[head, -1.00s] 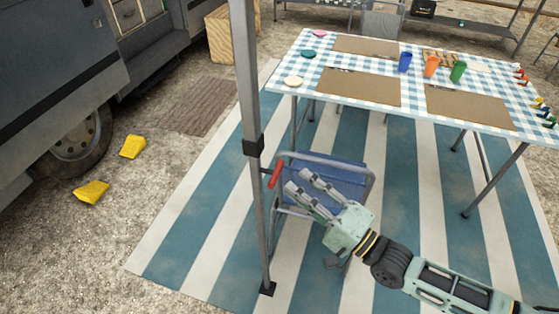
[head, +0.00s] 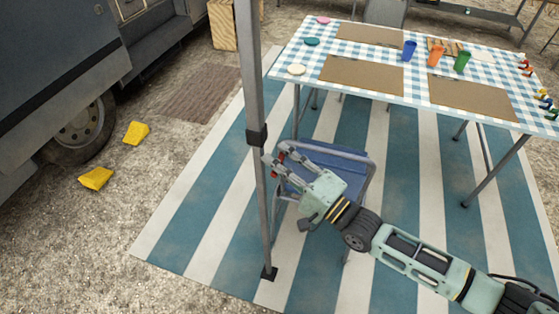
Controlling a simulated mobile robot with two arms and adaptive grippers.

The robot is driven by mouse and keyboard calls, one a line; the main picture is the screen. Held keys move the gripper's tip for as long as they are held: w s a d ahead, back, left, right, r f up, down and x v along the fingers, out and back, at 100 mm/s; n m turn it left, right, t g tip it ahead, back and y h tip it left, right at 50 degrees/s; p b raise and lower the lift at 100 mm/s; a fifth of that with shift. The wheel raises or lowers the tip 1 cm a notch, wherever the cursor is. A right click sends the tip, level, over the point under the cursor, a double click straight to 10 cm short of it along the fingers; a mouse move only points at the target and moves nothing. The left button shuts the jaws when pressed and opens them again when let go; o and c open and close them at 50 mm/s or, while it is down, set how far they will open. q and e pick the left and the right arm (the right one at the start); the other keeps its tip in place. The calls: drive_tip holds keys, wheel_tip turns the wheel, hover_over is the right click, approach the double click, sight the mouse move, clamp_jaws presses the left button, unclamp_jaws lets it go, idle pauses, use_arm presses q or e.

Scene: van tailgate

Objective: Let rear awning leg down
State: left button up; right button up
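The rear awning leg (head: 252,80) is a grey upright pole left of centre, running from the top edge down to a small dark foot (head: 269,273) on the striped mat. A black collar (head: 256,135) wraps the pole at mid-height. A red lever (head: 275,173) beside the pole is mostly hidden behind my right gripper; only small red bits show. My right gripper (head: 275,156) comes in from the lower right, its fingers at the lever, just right of and below the collar. I cannot tell whether they are closed on it. My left gripper is out of view.
A folding chair with a blue seat (head: 335,160) stands close behind my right gripper. A table (head: 390,62) with a checked cloth, cups and mats stands behind it. The van (head: 60,60) is at left, with yellow chocks (head: 137,133) near its wheel. The striped mat (head: 200,210) is clear left of the pole.

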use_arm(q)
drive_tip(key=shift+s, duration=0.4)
use_arm(e)
clamp_jaws()
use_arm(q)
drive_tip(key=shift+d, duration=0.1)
use_arm(e)
drive_tip(key=shift+r, duration=0.1)
